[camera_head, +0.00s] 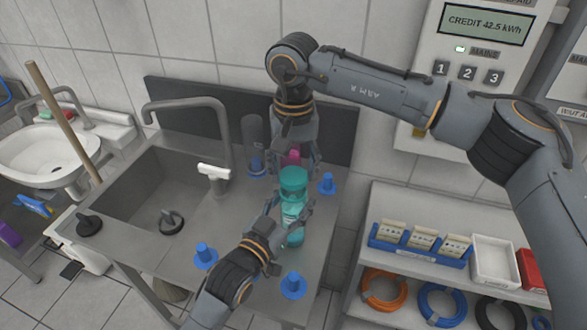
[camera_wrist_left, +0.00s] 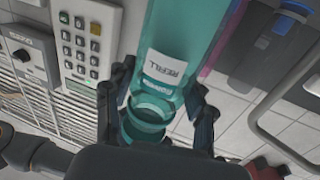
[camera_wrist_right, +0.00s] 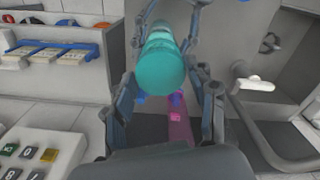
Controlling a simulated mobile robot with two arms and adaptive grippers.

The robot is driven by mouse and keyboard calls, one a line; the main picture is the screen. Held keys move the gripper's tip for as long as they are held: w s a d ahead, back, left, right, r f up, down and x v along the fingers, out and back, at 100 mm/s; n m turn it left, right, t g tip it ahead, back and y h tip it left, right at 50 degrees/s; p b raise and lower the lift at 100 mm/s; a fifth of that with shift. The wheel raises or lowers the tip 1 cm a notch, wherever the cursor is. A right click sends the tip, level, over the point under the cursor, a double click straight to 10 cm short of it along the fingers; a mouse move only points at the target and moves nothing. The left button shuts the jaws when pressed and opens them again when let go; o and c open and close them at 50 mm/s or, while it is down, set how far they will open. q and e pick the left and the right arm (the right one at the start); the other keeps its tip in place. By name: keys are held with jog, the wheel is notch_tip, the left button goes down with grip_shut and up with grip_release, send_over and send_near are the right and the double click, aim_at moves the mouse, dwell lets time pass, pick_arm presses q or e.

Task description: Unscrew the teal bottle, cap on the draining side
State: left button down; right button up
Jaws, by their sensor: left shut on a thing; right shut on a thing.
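The teal bottle (camera_head: 292,228) stands upright on the steel draining side (camera_head: 318,262) to the right of the sink basin. Its teal cap (camera_head: 293,181) is at its top; I cannot tell whether a gap separates them. The left gripper (camera_head: 287,210) is shut around the bottle's body from the front. In the left wrist view the bottle (camera_wrist_left: 185,35) carries a white "REFILL" label. The right gripper (camera_head: 295,165) reaches down from above and is shut on the cap. In the right wrist view the cap (camera_wrist_right: 162,70) lies between its fingers.
Several blue pegs (camera_head: 293,285) stand on the draining side around the bottle. A pink item (camera_head: 293,157) and a grey bottle (camera_head: 252,135) stand behind. The basin (camera_head: 150,205) and tap (camera_head: 226,125) are to the left. A shelf (camera_head: 395,195) with boxes is to the right.

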aim_at(294, 175)
jog(key=shift+r, duration=1.95)
pick_arm(q)
jog(key=shift+c, duration=2)
grip_release()
